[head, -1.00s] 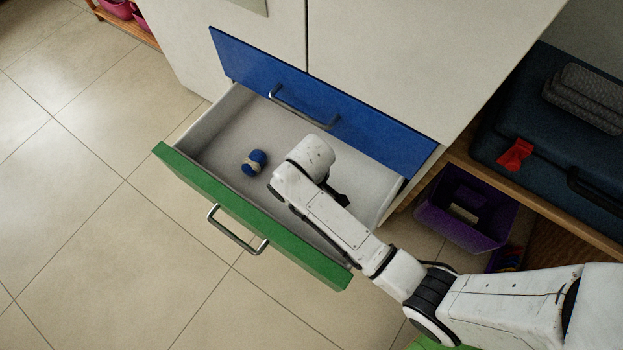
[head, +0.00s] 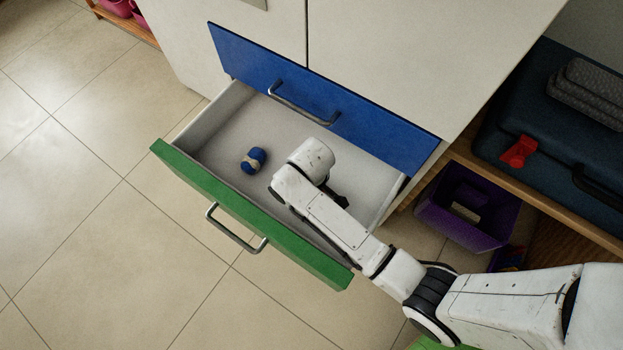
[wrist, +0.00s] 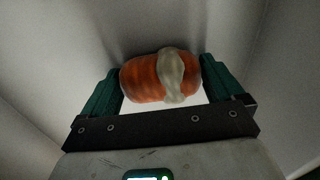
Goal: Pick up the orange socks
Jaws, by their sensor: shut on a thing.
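The orange socks (wrist: 145,78) are a rolled bundle with a pale band around it, seen in the wrist view. My gripper (wrist: 162,82) has its two green fingers on either side of the bundle, shut on it. In the head view the socks and the fingertips are hidden behind my white arm, which reaches down into the open green-fronted drawer (head: 250,215). How far the bundle is above the drawer floor cannot be told.
A blue and beige rolled bundle (head: 253,160) lies in the drawer, left of my arm. The closed blue drawer (head: 325,100) is just above and behind. The drawer walls surround my gripper. A purple bin (head: 470,205) stands at right under a wooden shelf. Tiled floor at left is clear.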

